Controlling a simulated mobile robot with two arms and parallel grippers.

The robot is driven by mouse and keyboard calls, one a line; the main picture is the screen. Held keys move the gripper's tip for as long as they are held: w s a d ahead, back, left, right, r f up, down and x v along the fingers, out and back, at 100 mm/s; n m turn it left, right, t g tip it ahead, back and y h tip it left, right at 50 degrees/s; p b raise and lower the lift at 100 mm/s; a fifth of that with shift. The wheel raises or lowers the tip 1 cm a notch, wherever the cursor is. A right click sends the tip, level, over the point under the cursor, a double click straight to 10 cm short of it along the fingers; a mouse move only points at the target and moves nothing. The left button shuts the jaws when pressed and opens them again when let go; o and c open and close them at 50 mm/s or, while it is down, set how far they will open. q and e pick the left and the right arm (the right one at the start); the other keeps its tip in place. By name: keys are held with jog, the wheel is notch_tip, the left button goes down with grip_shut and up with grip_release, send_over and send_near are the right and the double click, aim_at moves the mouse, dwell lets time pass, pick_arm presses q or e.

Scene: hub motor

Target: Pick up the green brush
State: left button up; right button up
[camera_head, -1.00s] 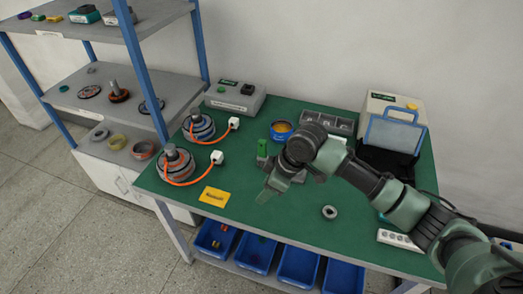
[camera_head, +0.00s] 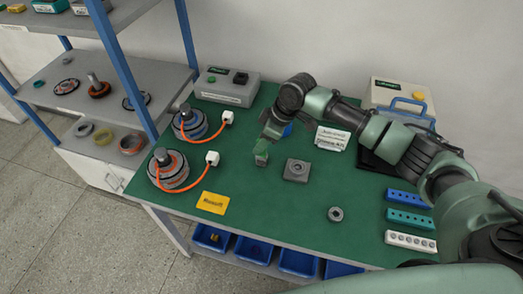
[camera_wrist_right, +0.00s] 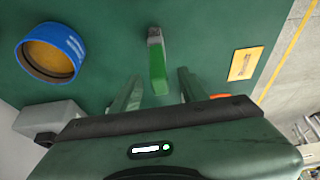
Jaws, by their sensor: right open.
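In the right wrist view the brush (camera_wrist_right: 157,62) shows as a narrow green piece with a grey end, in line with the gap between the fingers. My right gripper (camera_wrist_right: 159,80) is open and empty, its two fingers on either side of the brush's line. Whether the fingertips reach down to the brush's height I cannot tell. In the head view the right gripper (camera_head: 268,135) hangs at the brush from behind. My left gripper is out of view.
A blue round container (camera_wrist_right: 48,55) is close beside the gripper. Two motors (camera_head: 168,168) with orange cables stand left. A yellow card (camera_head: 213,202), a grey block (camera_head: 297,170) and a ring (camera_head: 335,214) lie nearby.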

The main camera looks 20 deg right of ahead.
jog(key=shift+x, duration=1.5)
grip_shut()
jog(key=shift+r, duration=0.1)
